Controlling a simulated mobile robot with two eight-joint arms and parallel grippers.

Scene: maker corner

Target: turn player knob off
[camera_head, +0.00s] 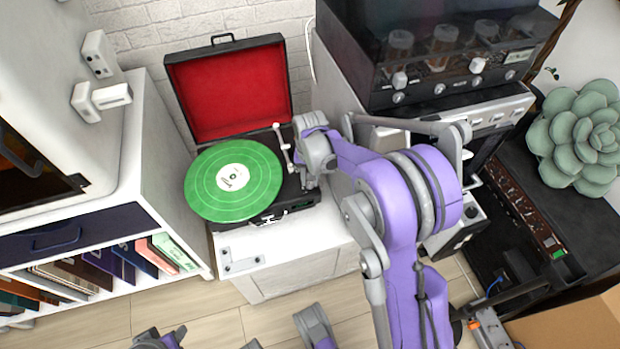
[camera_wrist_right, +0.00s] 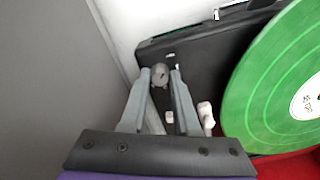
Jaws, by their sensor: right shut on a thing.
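The record player (camera_head: 285,215) is an open black case with a red-lined lid, and a green record (camera_head: 233,180) lies on it. My right gripper (camera_head: 309,178) is at the right side of the player deck, beside the tonearm (camera_head: 281,145). In the right wrist view the two fingers of this gripper (camera_wrist_right: 161,76) are closed around a small round grey knob (camera_wrist_right: 160,73) near the case edge. The arm and gripper hide the knob in the head view. How far the knob is turned cannot be told. My left gripper does not show clearly.
The player stands on a white cabinet (camera_head: 300,262). A dark-fronted machine with knobs (camera_head: 440,50) stands to the right, behind my right arm. A white shelf with books (camera_head: 130,255) is at left. A green succulent (camera_head: 580,138) is at far right.

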